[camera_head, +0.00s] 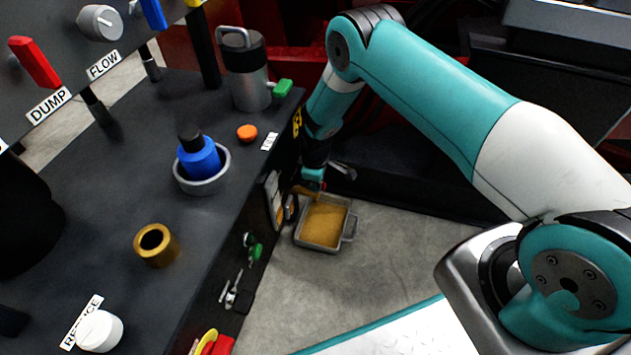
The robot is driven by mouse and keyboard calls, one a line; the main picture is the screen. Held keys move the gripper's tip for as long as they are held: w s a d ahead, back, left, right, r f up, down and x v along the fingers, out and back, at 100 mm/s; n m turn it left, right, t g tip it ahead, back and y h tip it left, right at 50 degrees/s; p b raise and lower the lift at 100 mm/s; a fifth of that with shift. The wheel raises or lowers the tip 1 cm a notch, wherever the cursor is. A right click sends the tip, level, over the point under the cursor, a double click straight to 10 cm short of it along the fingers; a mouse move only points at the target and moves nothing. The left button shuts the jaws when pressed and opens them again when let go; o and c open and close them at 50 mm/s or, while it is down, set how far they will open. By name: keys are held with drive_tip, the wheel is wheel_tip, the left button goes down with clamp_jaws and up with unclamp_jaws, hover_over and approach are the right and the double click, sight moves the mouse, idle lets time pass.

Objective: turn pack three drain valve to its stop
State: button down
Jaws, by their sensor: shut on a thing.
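My gripper (313,184) reaches down beside the dark bench's right side face, low near the floor. It is shut on what appears to be the pack three drain valve (303,191), of which only a small yellowish part shows. The gripper and wrist hide most of the valve, so its handle angle cannot be told. A yellow marking (297,121), too small to read surely, is on the bench side above. Directly below stands a grey metal pan (346,232) holding amber-brown liquid.
The dark bench top (110,205) carries a metal canister (248,80) with a green handle, a blue-and-black part in a grey ring, an orange knob and a brass ring (157,244). Green fittings (255,251) and tools line the side. Grey floor (385,270) is open right of the pan.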

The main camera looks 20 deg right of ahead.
drive_tip(key=shift+a, duration=0.15)
drive_tip(key=c, duration=1.1)
unclamp_jaws()
drive_tip(key=shift+r, duration=0.1)
wheel_tip(320, 180, up, 17)
drive_tip(key=p, duration=0.6)
drive_tip(key=shift+r+p, duration=0.15)
drive_tip(key=shift+p, duration=0.2)
